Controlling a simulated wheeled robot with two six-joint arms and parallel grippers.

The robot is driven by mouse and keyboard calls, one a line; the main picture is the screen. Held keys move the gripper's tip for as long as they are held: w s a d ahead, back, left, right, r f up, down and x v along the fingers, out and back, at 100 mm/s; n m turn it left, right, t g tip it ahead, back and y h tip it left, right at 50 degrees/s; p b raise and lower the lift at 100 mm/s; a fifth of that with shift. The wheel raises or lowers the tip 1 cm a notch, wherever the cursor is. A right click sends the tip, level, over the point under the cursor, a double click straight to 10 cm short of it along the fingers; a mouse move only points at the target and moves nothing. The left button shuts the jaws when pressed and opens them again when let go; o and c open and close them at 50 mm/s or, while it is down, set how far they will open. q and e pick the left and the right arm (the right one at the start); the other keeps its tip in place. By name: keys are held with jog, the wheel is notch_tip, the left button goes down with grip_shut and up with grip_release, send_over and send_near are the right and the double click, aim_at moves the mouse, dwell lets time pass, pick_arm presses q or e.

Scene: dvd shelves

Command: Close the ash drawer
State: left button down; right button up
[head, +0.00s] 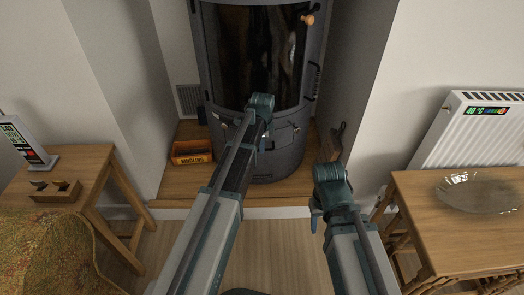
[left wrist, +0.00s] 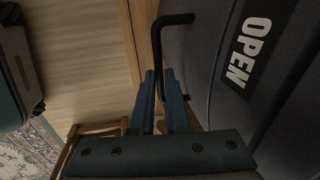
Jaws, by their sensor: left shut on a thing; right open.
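The dark rounded stove (head: 285,165) stands in the alcove; the ash drawer is in its lower front, mostly hidden behind my left arm. How far the drawer stands out I cannot tell. In the left wrist view a black bent handle (left wrist: 158,42) runs down between the blue fingers of my left gripper (left wrist: 163,98), beside a dark curved panel (left wrist: 215,70) marked OPEN. My left gripper (head: 262,142) is shut on this handle, low at the stove front in the head view. My right gripper (head: 316,215) is open and empty, lower right of the stove.
A yellow-orange kindling box (head: 191,151) sits left of the stove on the wooden hearth (head: 180,186). A wooden table (head: 425,185) and a radiator (head: 470,135) are at right. A small table (head: 85,165) and patterned armchair (head: 45,250) are at left.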

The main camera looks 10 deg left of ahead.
pick_arm(q)
jog(key=shift+w+a, duration=0.1)
jog(key=shift+w, duration=0.2)
jog(key=c, duration=0.9)
grip_release()
jog(key=shift+s+r, duration=0.1)
jog(key=r+p, duration=0.4)
jog(key=s+r+p, duration=0.1)
jog(key=r+p, duration=0.4)
jog(key=s+r+p, duration=0.1)
jog(key=r+p, duration=0.3)
jog(key=shift+s+d+r+p, duration=0.2)
jog(key=shift+d+p, duration=0.1)
jog(key=shift+d, duration=0.1)
